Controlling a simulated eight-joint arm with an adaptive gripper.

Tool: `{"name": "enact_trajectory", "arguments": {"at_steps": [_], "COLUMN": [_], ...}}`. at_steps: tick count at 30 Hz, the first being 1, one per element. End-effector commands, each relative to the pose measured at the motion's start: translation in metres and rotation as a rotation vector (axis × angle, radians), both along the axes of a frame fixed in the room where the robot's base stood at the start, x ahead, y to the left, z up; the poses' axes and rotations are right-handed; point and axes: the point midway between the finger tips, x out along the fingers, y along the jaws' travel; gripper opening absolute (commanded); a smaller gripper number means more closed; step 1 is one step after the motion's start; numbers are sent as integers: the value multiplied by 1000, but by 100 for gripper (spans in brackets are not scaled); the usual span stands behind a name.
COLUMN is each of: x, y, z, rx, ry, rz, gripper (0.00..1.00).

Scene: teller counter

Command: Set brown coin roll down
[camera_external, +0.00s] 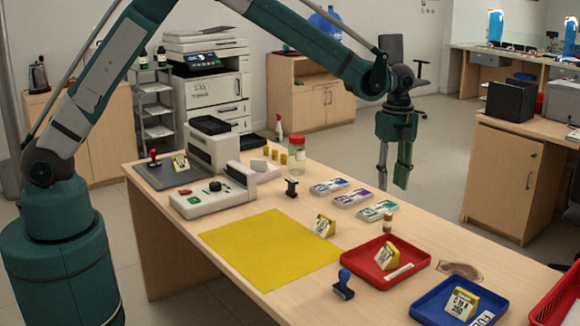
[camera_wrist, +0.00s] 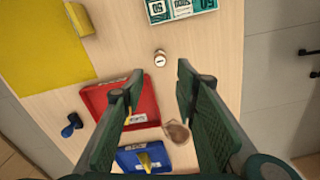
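A small brown coin roll (camera_external: 388,223) with a pale end stands upright on the counter. It is just behind the red tray (camera_external: 350,262) and in front of the note bundles. In the wrist view the coin roll (camera_wrist: 160,61) shows end-on, between and a little beyond my fingertips. My gripper (camera_external: 392,178) is open and empty, raised above the counter's far side and pointing down. In the wrist view the two fingers of my gripper (camera_wrist: 160,72) are wide apart and nothing is between them.
Note bundles (camera_external: 352,198) lie behind the coin roll. A blue tray (camera_external: 430,305), a brown torn-looking item (camera_external: 462,270) and a blue-handled stamp (camera_external: 344,284) are near the red tray. A yellow mat (camera_external: 265,250) covers the middle left. A lidded jar (camera_external: 297,155) stands farther back.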

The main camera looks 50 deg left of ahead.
Motion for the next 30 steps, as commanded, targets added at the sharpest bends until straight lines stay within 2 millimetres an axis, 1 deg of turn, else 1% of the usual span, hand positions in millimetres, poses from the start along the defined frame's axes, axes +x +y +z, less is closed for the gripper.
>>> {"name": "enact_trajectory", "arguments": {"at_steps": [8,13,17,23,30], "x": [-1,-6,-13,-30,-54], "y": [3,15,29,60,96], "z": [4,19,39,74,114], "rx": [-1,-6,-15,-32,-57], "ry": [-3,-15,-32,-65,-103], "rz": [10,49,103,212,346], "gripper": [30,30,30,30,30]}}
